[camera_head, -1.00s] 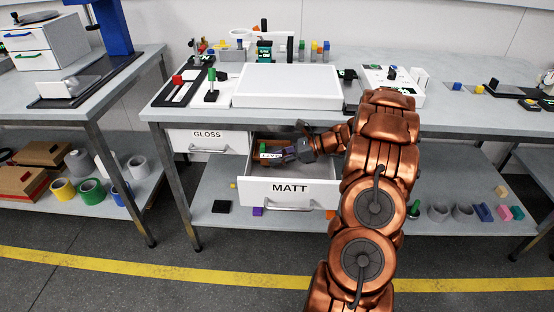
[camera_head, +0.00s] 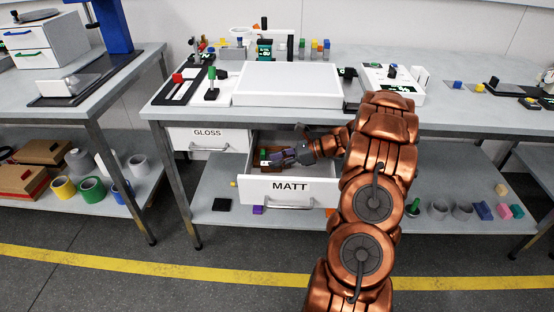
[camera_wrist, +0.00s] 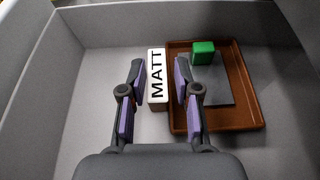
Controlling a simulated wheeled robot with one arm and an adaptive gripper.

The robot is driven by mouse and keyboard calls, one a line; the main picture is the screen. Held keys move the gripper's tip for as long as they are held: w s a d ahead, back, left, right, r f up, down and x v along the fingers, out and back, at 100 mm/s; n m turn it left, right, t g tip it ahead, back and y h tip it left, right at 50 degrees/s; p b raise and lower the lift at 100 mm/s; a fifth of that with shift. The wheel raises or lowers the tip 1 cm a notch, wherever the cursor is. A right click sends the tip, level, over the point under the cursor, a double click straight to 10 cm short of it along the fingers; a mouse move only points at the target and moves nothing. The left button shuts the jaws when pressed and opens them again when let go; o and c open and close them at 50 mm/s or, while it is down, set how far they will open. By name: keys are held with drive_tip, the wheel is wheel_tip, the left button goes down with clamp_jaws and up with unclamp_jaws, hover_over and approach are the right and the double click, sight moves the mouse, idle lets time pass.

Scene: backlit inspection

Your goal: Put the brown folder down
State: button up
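The brown folder (camera_wrist: 245,112) looks like a shallow brown tray lying flat on the drawer floor, with a grey sheet (camera_wrist: 215,90) and a green block (camera_wrist: 203,52) in it. In the head view it shows in part inside the open drawer (camera_head: 262,186), left of my gripper (camera_head: 276,157). In the wrist view my gripper (camera_wrist: 158,70) is open, its fingers well apart. The right finger overlaps the folder's left rim; contact cannot be told. A white block marked MATT (camera_wrist: 157,80) shows between the fingers, beside the folder.
The drawer walls (camera_wrist: 48,75) surround my gripper. A closed GLOSS drawer (camera_head: 208,138) is to the left. A white light panel (camera_head: 288,84) lies on the bench above. The drawer floor left of the white block is clear.

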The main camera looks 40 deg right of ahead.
drive_tip(key=shift+o, duration=1.4)
drive_tip(key=shift+r, duration=0.2)
drive_tip(key=shift+d+r, duration=0.1)
drive_tip(key=shift+r, duration=0.4)
drive_tip(key=v, duration=1.2)
drive_tip(key=s+a+r+n+g, duration=0.2)
drive_tip(key=a+n+g, duration=0.15)
drive_tip(key=a, duration=0.65)
drive_tip(key=s+a+r+n+g+h, duration=0.1)
drive_tip(key=a+r+n+g, duration=0.2)
drive_tip(key=a, duration=0.6)
drive_tip(key=s+a+r+n+g, duration=0.1)
drive_tip(key=s+a+n+g, duration=0.3)
drive_tip(key=a, duration=0.6)
drive_tip(key=s+a+n+g+h, duration=0.1)
drive_tip(key=s+a+n+h, duration=0.3)
drive_tip(key=s+a+n, duration=0.45)
drive_tip(key=s+d+f+n+h, duration=0.1)
drive_tip(key=s+n+h, duration=0.4)
drive_tip(key=s, duration=0.9)
drive_tip(key=shift+f+n, duration=0.35)
drive_tip(key=shift+n, duration=0.75)
